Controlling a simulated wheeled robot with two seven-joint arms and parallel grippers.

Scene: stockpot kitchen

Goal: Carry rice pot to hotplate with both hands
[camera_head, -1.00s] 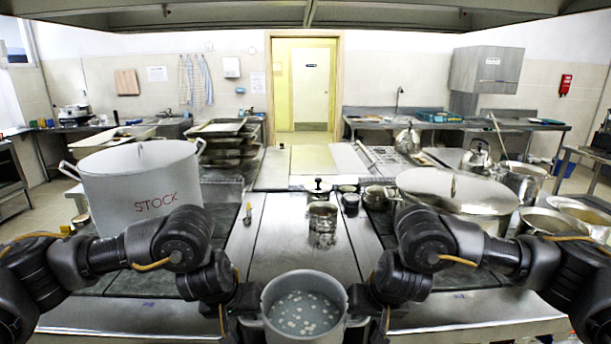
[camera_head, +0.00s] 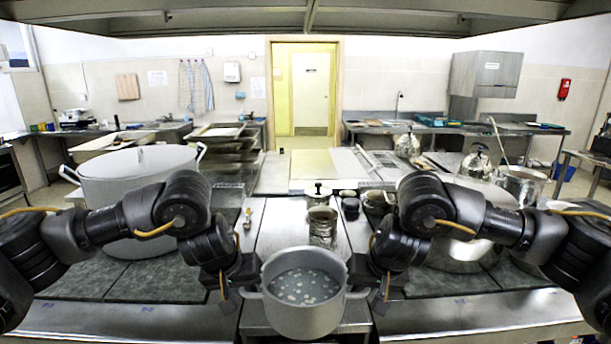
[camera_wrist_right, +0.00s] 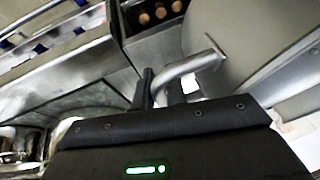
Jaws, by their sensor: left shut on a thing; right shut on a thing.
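The rice pot (camera_head: 304,318) is a grey metal pot with pale grains in cloudy water. It is at the bottom centre of the head view and looks upright. My left gripper (camera_head: 232,298) is shut on its left handle. My right gripper (camera_head: 378,298) is shut on its right handle. In the right wrist view, my right gripper's fingers (camera_wrist_right: 158,90) close around the bent metal handle (camera_wrist_right: 195,66), beside the pot's wall (camera_wrist_right: 250,45). I cannot make out which surface is the hotplate.
A large stockpot (camera_head: 135,165) stands at left behind my left arm. Another big pot (camera_head: 470,255) is at right, partly hidden by my right arm. A small metal pot (camera_head: 322,228) and jars stand behind the rice pot. The steel strip (camera_head: 275,232) between is partly clear.

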